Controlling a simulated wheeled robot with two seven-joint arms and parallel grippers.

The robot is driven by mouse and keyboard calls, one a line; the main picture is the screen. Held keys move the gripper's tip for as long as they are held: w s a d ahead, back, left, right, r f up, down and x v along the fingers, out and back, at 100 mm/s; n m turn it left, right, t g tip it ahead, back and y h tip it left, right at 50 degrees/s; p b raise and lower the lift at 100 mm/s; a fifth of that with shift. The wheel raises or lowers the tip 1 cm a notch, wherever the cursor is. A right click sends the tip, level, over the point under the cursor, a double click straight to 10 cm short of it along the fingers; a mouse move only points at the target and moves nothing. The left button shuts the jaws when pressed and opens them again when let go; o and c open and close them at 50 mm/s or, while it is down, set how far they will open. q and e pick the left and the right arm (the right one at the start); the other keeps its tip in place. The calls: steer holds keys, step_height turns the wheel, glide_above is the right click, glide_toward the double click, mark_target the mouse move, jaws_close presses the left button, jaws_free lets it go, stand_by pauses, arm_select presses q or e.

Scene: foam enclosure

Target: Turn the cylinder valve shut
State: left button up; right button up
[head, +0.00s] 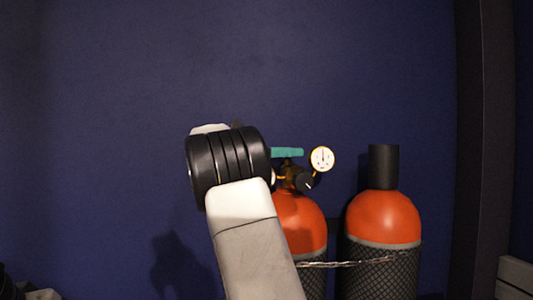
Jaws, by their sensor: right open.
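Two orange gas cylinders stand side by side at the lower right. The left cylinder (302,222) carries a brass valve (291,170) with a black knob (303,181), a round white gauge (322,159) and a teal lever-like bar (287,152) lying about level on top. My right arm rises from the bottom, and its black wrist covers the bar's left end and part of the cylinder. My right gripper (238,125) is open but mostly hidden behind that wrist. Its fingertips do not show, so I cannot tell whether it touches the valve. My left gripper is not in view.
The right cylinder (383,216) has a black cap (384,166). A chain (350,263) runs across both cylinders in front. A dark blue wall (120,110) stands behind, with a dark post (484,130) at the right. The space left of my arm is clear.

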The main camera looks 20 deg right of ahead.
steer(key=c, duration=1.4)
steer(key=shift+o, duration=0.2)
steer(key=shift+m+g+y, duration=0.6)
steer(key=shift+m+g, duration=0.9)
steer(key=shift+g, duration=0.7)
steer(key=o, duration=1.4)
steer(key=shift+c, duration=0.2)
steer(key=shift+a, duration=0.1)
